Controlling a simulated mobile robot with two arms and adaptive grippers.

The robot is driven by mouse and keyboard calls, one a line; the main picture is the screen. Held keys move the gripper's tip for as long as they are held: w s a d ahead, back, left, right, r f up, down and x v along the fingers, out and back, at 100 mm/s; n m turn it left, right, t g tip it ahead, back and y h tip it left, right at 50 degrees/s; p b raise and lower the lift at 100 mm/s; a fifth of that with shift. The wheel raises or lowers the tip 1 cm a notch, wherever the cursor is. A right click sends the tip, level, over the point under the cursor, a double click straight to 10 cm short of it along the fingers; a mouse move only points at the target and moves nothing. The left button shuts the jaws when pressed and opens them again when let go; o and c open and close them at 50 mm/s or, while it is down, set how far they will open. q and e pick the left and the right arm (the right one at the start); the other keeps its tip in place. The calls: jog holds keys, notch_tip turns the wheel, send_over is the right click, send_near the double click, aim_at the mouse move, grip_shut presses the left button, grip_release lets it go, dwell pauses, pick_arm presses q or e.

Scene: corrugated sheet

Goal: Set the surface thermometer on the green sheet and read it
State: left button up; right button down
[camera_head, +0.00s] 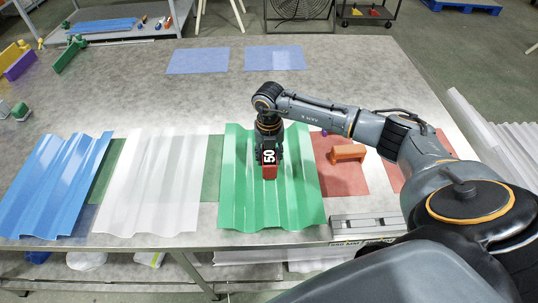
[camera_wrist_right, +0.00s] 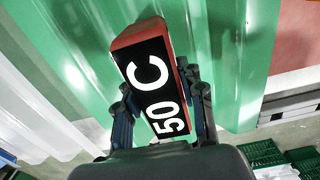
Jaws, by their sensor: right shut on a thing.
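The green corrugated sheet (camera_head: 255,205) lies near the front edge of the table, between a clear sheet and a red mat. The surface thermometer (camera_head: 269,172) is a small red block with a black face reading "50"; the right wrist view shows "50 C" on it (camera_wrist_right: 147,72). My right gripper (camera_head: 269,150) points down over the middle of the green sheet and is shut on the thermometer. The thermometer's lower end is at or just above the sheet; I cannot tell whether it touches. The green sheet also shows in the right wrist view (camera_wrist_right: 245,40). My left gripper is out of view.
A blue corrugated sheet (camera_head: 50,185) and a clear one (camera_head: 150,185) lie to the left. An orange bracket-shaped block (camera_head: 348,153) stands on the red mat (camera_head: 340,180) to the right. Flat blue sheets (camera_head: 198,61) lie at the back. The table's middle left is clear.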

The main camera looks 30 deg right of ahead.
jog(key=shift+f, duration=0.2)
dwell(0.5)
jog(key=c, duration=0.7)
grip_release()
jog(key=shift+c, duration=0.2)
